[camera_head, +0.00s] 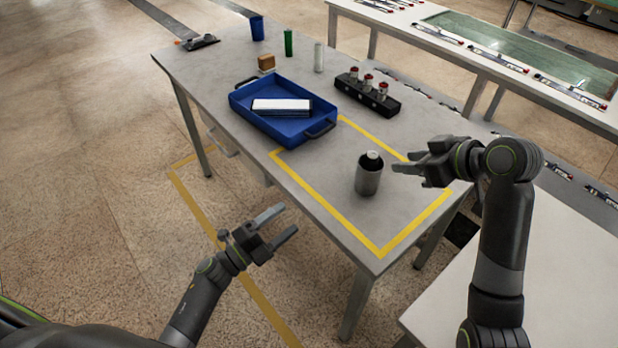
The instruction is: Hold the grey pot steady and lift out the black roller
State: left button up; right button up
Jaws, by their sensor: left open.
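The grey pot (367,183) stands upright on the grey table inside the yellow tape outline. The black roller (373,159) sits in the pot with only its top end showing above the rim; the rest is hidden inside. My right gripper (402,162) is just right of the pot with its fingers pointing at it, apart and empty, and it does not appear to touch the pot. My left gripper (289,219) is open and empty, off the table's near left edge, lower left of the pot.
A blue tray (262,126) with a white-topped block (281,107) lies behind the pot. A black rack (367,95) with red-capped bottles stands further back. A blue cup (257,28), green bottle (288,43) and white cylinder (319,57) stand at the far end. The table around the pot is clear.

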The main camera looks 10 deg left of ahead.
pick_arm(q)
jog(key=s+d+r+m+g+h, duration=0.2)
jog(key=d+r+m+g+h, duration=0.3)
jog(key=r+m, duration=0.3)
jog(key=m+g+y, duration=0.2)
jog(key=m+y, duration=0.5)
jog(key=m, duration=0.7)
send_near(370, 177)
jog(key=w+d+f, duration=0.2)
jog(key=w, duration=0.1)
jog(key=w+d+f, duration=0.2)
jog(key=w+d, duration=0.1)
jog(key=w+d+f, duration=0.2)
jog(key=w, duration=0.1)
jog(key=shift+w+d+f, duration=0.1)
jog(key=shift+d+f, duration=0.15)
jog(key=shift+f, duration=0.15)
jog(key=c, duration=1.1)
jog(key=shift+o, duration=0.2)
